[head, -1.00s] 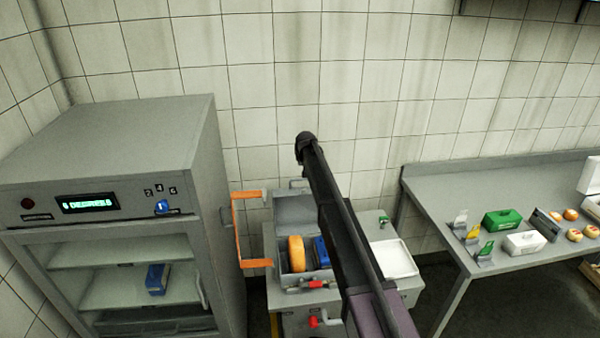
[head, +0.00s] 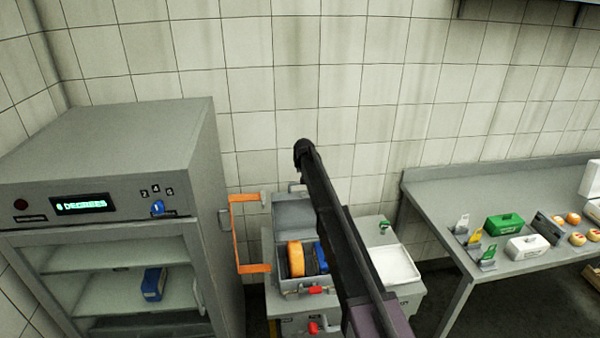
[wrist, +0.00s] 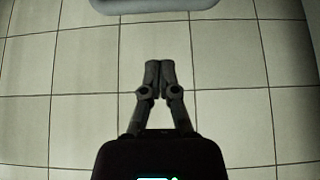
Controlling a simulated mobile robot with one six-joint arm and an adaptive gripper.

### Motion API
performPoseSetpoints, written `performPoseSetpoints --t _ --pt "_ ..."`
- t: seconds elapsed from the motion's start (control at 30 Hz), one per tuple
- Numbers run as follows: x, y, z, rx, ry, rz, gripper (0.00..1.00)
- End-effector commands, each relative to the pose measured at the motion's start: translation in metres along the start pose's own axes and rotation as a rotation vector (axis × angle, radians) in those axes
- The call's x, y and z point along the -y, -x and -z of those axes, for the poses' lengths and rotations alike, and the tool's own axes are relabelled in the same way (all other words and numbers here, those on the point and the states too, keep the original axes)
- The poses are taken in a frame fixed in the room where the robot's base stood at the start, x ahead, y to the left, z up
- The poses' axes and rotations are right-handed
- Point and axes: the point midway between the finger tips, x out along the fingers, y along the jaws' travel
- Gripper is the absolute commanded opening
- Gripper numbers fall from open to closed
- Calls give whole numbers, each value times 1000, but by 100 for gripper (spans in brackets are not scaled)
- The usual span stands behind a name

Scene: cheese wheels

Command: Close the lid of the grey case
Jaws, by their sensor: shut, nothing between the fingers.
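The grey case (head: 305,286) stands on a cart left of centre in the head view. Its lid (head: 293,212) stands up at the back, open. Inside are an orange cheese wheel (head: 296,258) and a blue item (head: 321,256), partly hidden behind my arm. My gripper (wrist: 159,66) is shut and empty in the wrist view, with the tiled wall beyond it. In the head view I cannot make out its fingers; my arm crosses in front of the case's right side. A rounded grey edge (wrist: 155,5) shows at the top of the wrist view; I cannot tell what it is.
A grey cabinet (head: 200,130) with a display stands at the left. An orange bracket (head: 237,235) stands between it and the case. A white tray (head: 396,265) lies right of my arm. A table (head: 430,190) with boxes and cheeses stands at the right.

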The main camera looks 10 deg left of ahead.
Motion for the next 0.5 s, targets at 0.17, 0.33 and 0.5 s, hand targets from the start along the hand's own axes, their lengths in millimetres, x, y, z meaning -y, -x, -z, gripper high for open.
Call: performPoseSetpoints --t 0.17,0.33,0.5 --pt "0 -21 -1 0 0 0 0" --pt "1 -37 -1 0 0 0 0" --pt "1 -52 -1 0 1 0 0"
